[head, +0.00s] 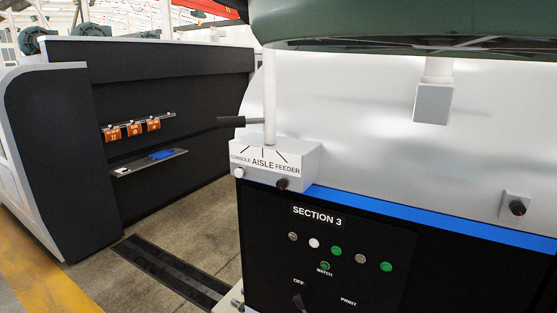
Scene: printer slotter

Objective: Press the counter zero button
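No label reading "counter zero" is legible in the head view, so I cannot tell which button it is. A black SECTION 3 panel (375,295) carries a row of small round buttons: a grey one (292,236), a white one (314,243), a green one (336,250), another grey one (361,258) and another green one (386,266). A green-centred button (325,266) below them is above the word MATCH. A dark selector knob (299,301) sits between OFF and PRINT, cut by the lower edge. My gripper is not in view.
A grey CONSOLE/AISLE/FEEDER box (310,160) juts out above the panel, with a white button (239,173) and a dark knob (283,184). A black knob (517,208) is at right. Across the floor aisle (195,225), a dark machine (65,110) has a small shelf (150,163).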

